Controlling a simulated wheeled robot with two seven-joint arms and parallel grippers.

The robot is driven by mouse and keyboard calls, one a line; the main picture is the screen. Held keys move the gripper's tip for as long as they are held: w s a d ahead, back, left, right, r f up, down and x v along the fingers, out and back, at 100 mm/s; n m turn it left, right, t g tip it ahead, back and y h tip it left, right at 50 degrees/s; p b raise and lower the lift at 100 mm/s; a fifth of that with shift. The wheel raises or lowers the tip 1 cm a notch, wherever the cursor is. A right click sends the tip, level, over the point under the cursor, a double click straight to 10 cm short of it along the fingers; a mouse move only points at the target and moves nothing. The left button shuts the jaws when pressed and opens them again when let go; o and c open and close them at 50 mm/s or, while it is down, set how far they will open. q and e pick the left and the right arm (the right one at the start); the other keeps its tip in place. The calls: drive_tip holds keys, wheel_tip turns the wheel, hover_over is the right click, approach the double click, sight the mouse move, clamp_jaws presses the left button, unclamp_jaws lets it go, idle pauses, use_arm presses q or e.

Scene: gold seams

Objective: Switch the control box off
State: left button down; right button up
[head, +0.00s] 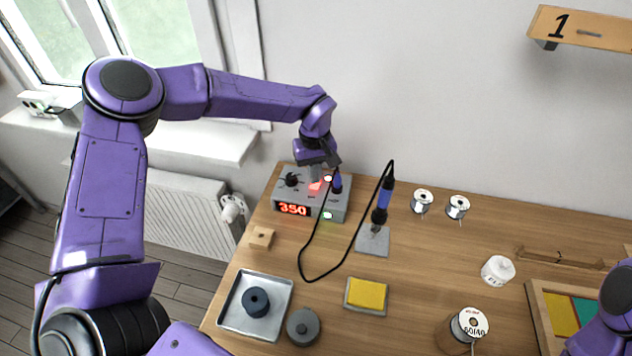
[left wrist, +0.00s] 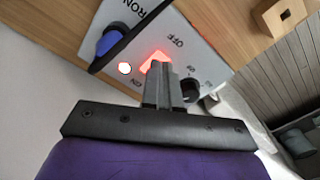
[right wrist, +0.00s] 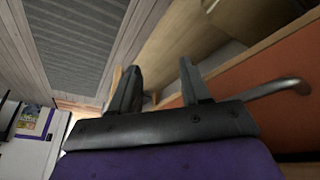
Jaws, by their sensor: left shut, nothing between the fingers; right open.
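The grey control box (head: 337,207) stands at the back left of the table. Its front display glows red and reads 350. In the left wrist view, the box's top panel (left wrist: 191,38) shows a lit red switch (left wrist: 155,56) with OFF and ON markings, a small lit lamp (left wrist: 124,68) and a black knob (left wrist: 191,92). My left gripper (head: 316,178) is shut and empty over the top panel. In the left wrist view its fingertips (left wrist: 158,68) are at the red switch and hide part of it; contact is unclear. My right gripper (right wrist: 163,80) is open and empty, away from the box.
A metal tray (head: 230,315), yellow sponge (head: 367,294), solder spools (head: 421,201) and a small wooden block (head: 261,238) lie around.

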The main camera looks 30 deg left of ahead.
use_arm(q)
drive_tip(key=shift+s+f+b, duration=0.1)
drive_tip(key=shift+f+b, duration=0.35)
drive_tip(key=shift+f, duration=0.55)
idle(0.8)
drive_tip(key=shift+r+p, duration=0.9)
drive_tip(key=shift+p, duration=0.2)
wheel_tip(320, 180, up, 2)
drive_tip(key=shift+r+p, duration=0.2)
drive_tip(key=shift+p, duration=1.05)
wheel_tip(320, 180, up, 3)
drive_tip(key=p, duration=0.3)
drive_tip(key=shift+f, duration=0.1)
